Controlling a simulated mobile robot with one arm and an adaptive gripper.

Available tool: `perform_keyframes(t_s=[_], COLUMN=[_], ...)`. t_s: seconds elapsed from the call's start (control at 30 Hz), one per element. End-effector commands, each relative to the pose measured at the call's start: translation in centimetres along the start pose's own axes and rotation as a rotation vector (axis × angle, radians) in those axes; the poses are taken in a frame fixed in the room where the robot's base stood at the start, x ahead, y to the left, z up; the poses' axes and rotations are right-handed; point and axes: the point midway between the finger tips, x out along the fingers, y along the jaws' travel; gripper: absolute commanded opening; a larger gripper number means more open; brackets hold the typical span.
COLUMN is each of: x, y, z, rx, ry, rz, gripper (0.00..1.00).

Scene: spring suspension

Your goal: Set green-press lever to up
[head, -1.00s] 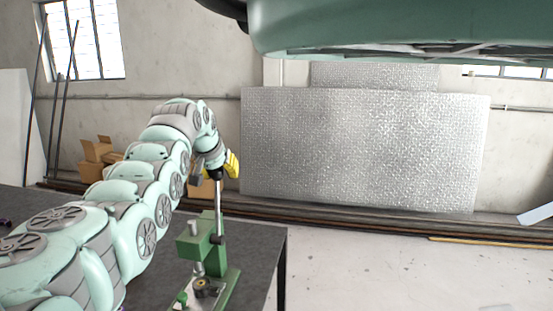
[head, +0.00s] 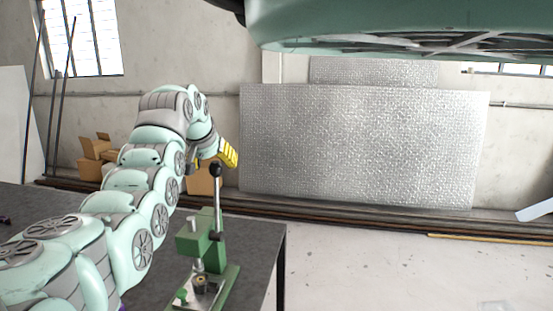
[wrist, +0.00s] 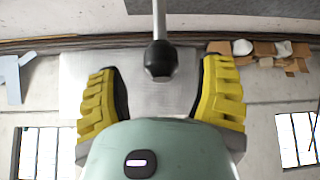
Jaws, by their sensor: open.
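The green press (head: 208,262) stands on the dark table. Its lever (head: 216,200) is a metal rod that stands upright, with a black knob (head: 216,169) at its top end. My gripper (head: 230,154) is beside and slightly above the knob in the head view; one yellow finger shows there. In the wrist view the two yellow fingers of my gripper (wrist: 160,100) are spread wide. The black knob (wrist: 160,60) lies between their tips in the picture, touching neither finger. The gripper is open and holds nothing.
The dark table (head: 255,240) carries the press near its right edge. Cardboard boxes (head: 92,155) and long metal bars (head: 330,217) lie by the wall. A teal car body (head: 400,25) hangs overhead at the upper right. The floor right of the table is clear.

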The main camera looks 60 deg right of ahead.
Motion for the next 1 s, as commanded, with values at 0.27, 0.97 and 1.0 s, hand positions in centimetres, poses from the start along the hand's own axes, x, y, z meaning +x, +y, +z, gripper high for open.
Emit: perform_keyframes(t_s=[0.27, 0.97, 1.0], x=[-4.0, -8.4, -8.4], y=[-0.1, 0.0, 0.0], z=[-0.1, 0.0, 0.0], rx=[-0.003, -0.001, -0.001], ry=[0.007, 0.001, 0.001], rz=[-0.001, 0.000, 0.000], gripper=[0.68, 0.68, 0.68])
